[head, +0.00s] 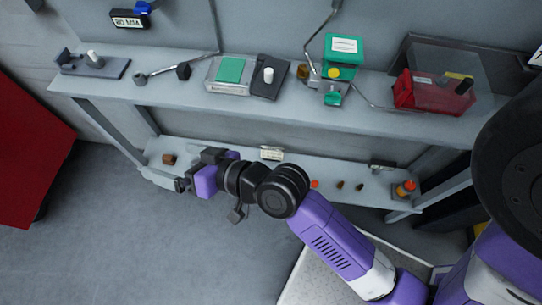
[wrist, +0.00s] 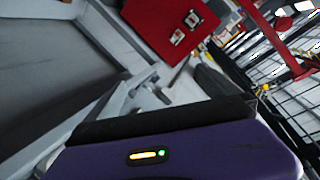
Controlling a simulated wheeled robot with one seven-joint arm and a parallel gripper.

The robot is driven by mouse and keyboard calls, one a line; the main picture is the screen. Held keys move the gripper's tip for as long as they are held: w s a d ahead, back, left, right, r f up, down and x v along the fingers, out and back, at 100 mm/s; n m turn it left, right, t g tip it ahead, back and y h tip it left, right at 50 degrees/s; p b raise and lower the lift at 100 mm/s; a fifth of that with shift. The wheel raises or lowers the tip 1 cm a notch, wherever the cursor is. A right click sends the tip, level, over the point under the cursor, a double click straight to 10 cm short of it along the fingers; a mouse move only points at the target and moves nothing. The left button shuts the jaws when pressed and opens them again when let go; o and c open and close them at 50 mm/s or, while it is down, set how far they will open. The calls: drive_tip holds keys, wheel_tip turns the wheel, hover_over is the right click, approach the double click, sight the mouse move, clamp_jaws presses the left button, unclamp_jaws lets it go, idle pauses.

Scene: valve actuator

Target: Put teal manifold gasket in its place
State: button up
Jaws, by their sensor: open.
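A flat teal-green square (head: 230,69), which looks like the manifold gasket, lies on a grey tray or case (head: 228,88) on the upper bench. A smaller green part (head: 333,98) sits further right on that bench; I cannot tell for sure which is the gasket. My gripper (head: 182,185) is open at the left end of the lower shelf, below and left of the teal square and apart from it. I see nothing held in it. The wrist view shows my purple gripper housing (wrist: 170,150) and neither green part.
A dark plate with a white cylinder (head: 268,75) stands beside the tray. A brown block (head: 169,159) lies on the lower shelf (head: 330,172). A red cabinet (head: 30,150) stands left; the floor between is clear.

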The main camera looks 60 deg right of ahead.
drive_tip(key=s+d+f+h, duration=0.2)
drive_tip(key=s+f, duration=0.1)
drive_tip(key=s, duration=1.2)
drive_tip(key=s+d+r+n, duration=0.3)
drive_tip(key=s+r+n, duration=0.2)
drive_tip(key=s, duration=0.6)
drive_tip(key=shift+s+r, duration=0.15)
drive_tip(key=shift+s, duration=0.2)
drive_tip(key=shift+d, duration=0.1)
